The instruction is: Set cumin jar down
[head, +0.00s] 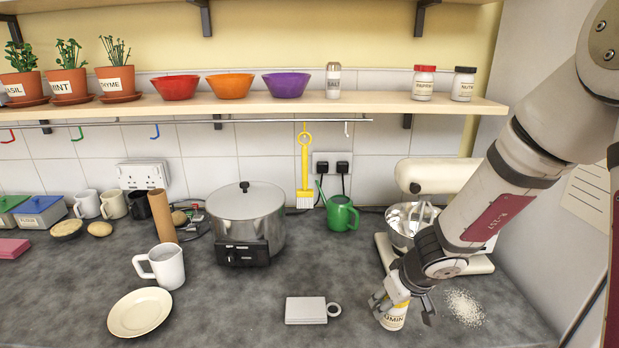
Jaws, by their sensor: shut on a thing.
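The cumin jar (393,318) is at the front right of the grey counter, with a yellow and white label reading "UMIN" in part. My gripper (402,302) comes down from the upper right and is shut on the jar, with fingers at its left and right sides. The jar looks upright. The gripper covers its top. Its base is low in the picture at the counter, and I cannot tell whether it touches the surface.
A white box-like item with a ring (306,310) lies left of the jar. Spilled white grains (464,307) lie to its right. A cream stand mixer (437,176) stands behind. A plate (139,312), white mug (168,268) and steel cooker (246,219) are further left. The shelf (370,104) holds jars and bowls.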

